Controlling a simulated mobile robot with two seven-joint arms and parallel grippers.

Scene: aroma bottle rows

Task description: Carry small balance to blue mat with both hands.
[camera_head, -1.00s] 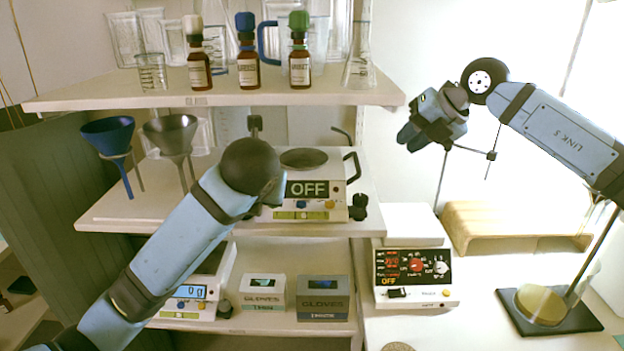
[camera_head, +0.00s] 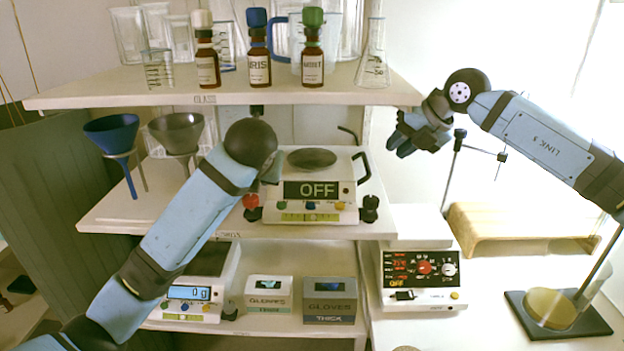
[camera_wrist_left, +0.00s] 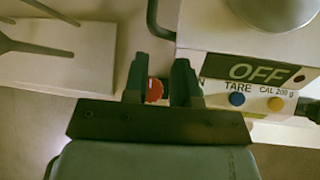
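A white balance (camera_head: 318,213) with an OFF display, a round grey pan and black side handles sits on the middle shelf. A second balance (camera_head: 188,294), reading 0 g, stands on the lower shelf; I cannot tell for sure which one is the small balance. My left gripper (camera_wrist_left: 160,78) is open and empty beside the OFF balance's left side. The balance's dark left handle (camera_wrist_left: 155,18) lies just beyond the fingertips, and a red knob (camera_wrist_left: 154,90) shows between the fingers. My right gripper (camera_head: 408,135) hangs in the air right of the shelf, apart from the balance. No blue mat is visible.
Three capped bottles (camera_head: 258,58) and glassware stand on the top shelf. Funnels (camera_head: 112,132) stand left of the OFF balance. Glove boxes (camera_head: 328,298) are below. A device with red digits (camera_head: 420,280) and a wooden stand (camera_head: 520,222) occupy the right counter.

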